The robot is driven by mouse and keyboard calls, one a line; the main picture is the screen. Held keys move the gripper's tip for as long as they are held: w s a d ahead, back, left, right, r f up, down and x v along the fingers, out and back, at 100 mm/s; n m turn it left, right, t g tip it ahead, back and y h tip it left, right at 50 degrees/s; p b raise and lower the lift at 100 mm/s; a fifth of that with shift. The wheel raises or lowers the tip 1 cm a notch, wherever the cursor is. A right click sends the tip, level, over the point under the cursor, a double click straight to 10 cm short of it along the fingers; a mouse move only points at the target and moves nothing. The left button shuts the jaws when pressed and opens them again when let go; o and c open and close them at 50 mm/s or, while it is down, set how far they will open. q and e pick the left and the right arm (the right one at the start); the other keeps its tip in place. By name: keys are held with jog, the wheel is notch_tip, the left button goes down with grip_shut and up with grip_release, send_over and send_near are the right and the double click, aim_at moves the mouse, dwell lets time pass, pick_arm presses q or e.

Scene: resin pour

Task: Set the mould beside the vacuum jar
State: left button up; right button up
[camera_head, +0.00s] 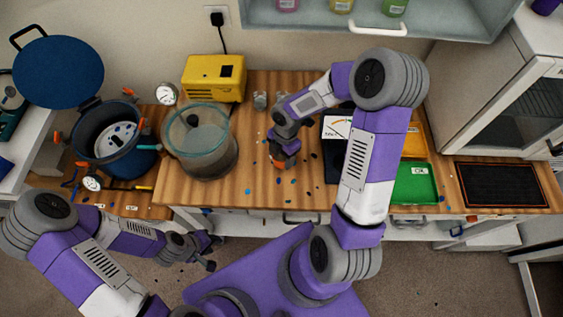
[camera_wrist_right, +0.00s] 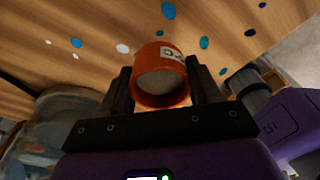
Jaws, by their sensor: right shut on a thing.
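The mould, a small round orange cup with a white label (camera_wrist_right: 160,75), is between the two fingers of my right gripper (camera_wrist_right: 163,88), with pale material inside it. In the head view my right gripper (camera_head: 284,148) is shut on it, and a bit of its orange (camera_head: 284,162) shows below the fingers, low over the wooden bench. The vacuum jar (camera_head: 203,150), a wide clear glass vessel, stands on the bench to the left, apart from the mould. My left gripper (camera_head: 211,252) is empty, its fingers apart, in front of the bench edge.
A yellow pump box (camera_head: 214,76) stands behind the jar. A blue pressure pot (camera_head: 110,135) with its lid raised is at left. A green tray (camera_head: 413,184) and a black mat (camera_head: 500,184) lie at right. Bench room between jar and mould is clear except for coloured spots.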

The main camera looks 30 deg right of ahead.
aim_at(282, 159)
jog(key=shift+f+b, duration=0.45)
jog(key=shift+f, duration=1.75)
jog(key=shift+f, duration=0.1)
jog(key=o, duration=1.1)
jog(key=r, duration=0.4)
jog(key=d+r+p, duration=0.1)
jog(key=r, duration=0.3)
jog(key=r+p, duration=0.1)
jog(key=r, duration=0.3)
jog(key=shift+w+d+r, duration=0.1)
jog(key=shift+w+d, duration=0.05)
jog(key=shift+d, duration=0.05)
